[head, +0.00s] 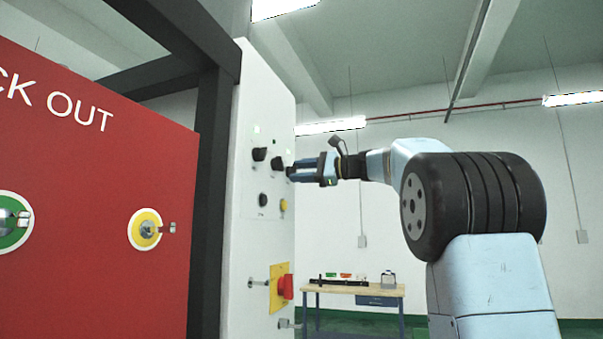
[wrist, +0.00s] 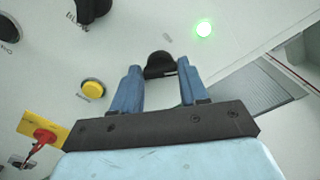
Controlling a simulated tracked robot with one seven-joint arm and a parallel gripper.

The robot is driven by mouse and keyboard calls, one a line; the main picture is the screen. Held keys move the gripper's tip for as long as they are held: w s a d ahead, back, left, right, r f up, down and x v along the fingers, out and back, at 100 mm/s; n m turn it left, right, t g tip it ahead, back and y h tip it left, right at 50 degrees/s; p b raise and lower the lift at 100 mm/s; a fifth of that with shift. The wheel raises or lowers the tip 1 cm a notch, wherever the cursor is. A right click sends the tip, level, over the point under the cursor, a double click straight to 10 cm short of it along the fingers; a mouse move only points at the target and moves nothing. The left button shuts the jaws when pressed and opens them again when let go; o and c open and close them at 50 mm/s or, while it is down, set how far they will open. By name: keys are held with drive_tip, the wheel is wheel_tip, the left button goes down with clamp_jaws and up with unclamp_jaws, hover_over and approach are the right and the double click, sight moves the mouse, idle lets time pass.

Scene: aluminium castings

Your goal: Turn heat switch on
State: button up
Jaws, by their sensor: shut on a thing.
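A white control panel (head: 240,220) carries several black knobs and small lights. My gripper (head: 290,171) reaches it from the right, level with the upper right black knob (head: 277,163).
Another black knob (head: 259,154) is just left, and one lower (head: 263,200). A yellow button (head: 283,205) and a red switch (head: 285,287) on a yellow plate are below. A red lockout board (head: 90,180) stands left. A workbench (head: 350,290) is behind.

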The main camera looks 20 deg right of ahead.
drive_tip(key=o, duration=0.9)
drive_tip(key=shift+w+d+f, duration=0.1)
drive_tip(key=shift+d+f, duration=0.05)
drive_tip(key=shift+f, duration=0.15)
drive_tip(key=shift+c, duration=0.2)
drive_tip(key=shift+o, duration=0.9)
drive_tip(key=shift+r, duration=0.15)
drive_tip(key=v, duration=1.3)
drive_tip(key=shift+s+d, duration=0.3)
drive_tip(key=s+a+f+n+g+h, duration=0.2)
drive_tip(key=s+a+f+h, duration=0.3)
drive_tip(key=f, duration=0.6)
drive_tip(key=s+a+f+n+g+h, duration=0.1)
drive_tip(key=s+a+f+n+h, duration=0.1)
drive_tip(key=s+a+f, duration=0.7)
drive_tip(key=s+d+f+n+h, duration=0.1)
drive_tip(key=s+f+n+h, duration=0.1)
drive_tip(key=s+f, duration=0.3)
drive_tip(key=s+f+n+g+h, duration=0.1)
drive_tip(key=s+f+n+h, duration=0.2)
drive_tip(key=f, duration=0.9)
drive_tip(key=s+d+f+n+g+h, duration=0.1)
drive_tip(key=s+f+n+h, duration=0.1)
drive_tip(key=s+f+n, duration=0.2)
wheel_tip(320, 180, down, 5)
drive_tip(key=s, duration=0.3)
drive_tip(key=shift+d+h, duration=0.3)
drive_tip(key=shift+d, duration=0.05)
